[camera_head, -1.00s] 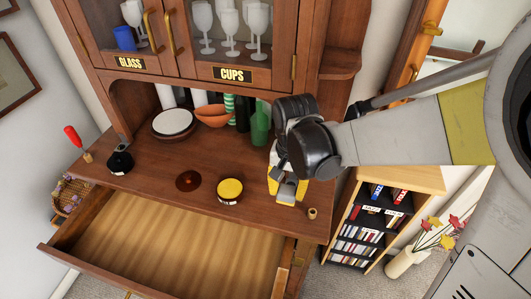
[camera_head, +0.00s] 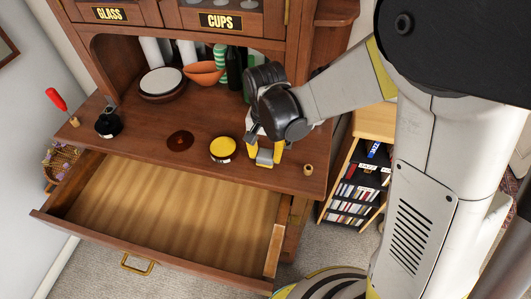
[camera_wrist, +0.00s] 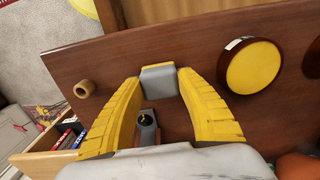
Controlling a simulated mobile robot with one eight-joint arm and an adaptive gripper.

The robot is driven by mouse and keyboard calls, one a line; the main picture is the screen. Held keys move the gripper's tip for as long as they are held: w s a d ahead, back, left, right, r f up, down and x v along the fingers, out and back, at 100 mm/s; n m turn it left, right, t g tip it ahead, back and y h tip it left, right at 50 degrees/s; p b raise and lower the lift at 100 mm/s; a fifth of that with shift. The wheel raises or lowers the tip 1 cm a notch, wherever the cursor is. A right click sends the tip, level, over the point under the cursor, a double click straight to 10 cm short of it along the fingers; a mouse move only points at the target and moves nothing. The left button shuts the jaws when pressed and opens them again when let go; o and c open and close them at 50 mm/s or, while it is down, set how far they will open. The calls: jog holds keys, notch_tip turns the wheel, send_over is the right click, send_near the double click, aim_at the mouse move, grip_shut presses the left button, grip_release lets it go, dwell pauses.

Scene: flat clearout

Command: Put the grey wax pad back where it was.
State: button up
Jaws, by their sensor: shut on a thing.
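The grey wax pad (camera_head: 264,158) is a small grey block held between my gripper's yellow fingertips. My gripper (camera_head: 265,154) is shut on it over the right front part of the wooden counter (camera_head: 150,160), between the yellow-topped tin (camera_head: 223,149) and a small tan ring (camera_head: 308,169). In the wrist view the pad (camera_wrist: 158,79) sits between the fingertips (camera_wrist: 158,84), close to the counter's front edge. I cannot tell whether it touches the counter.
A dark red disc (camera_head: 180,141) lies left of the tin. Plates (camera_head: 161,81), an orange bowl (camera_head: 204,73) and bottles stand behind. The empty drawer (camera_head: 150,210) is open below the counter.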

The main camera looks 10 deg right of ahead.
aim_at(266, 153)
jog(key=o, duration=1.3)
jog(key=shift+f, duration=0.1)
notch_tip(266, 153, up, 12)
jog(key=p, duration=0.4)
jog(key=s+d+r+n+t, duration=0.1)
jog(key=s+d+r+t, duration=0.1)
jog(key=s+d, duration=0.1)
jog(key=s+d+r+n+t, duration=0.1)
jog(key=s+d+r+t, duration=0.1)
jog(key=d, duration=0.4)
jog(key=s+d+r+n+t, duration=0.2)
jog(key=s+d+r+t, duration=0.1)
jog(key=s+d+r, duration=0.1)
jog(key=shift+s+d+r, duration=0.15)
jog(key=shift+s, duration=0.3)
jog(key=shift+s+d+r, duration=0.1)
jog(key=shift+s, duration=0.3)
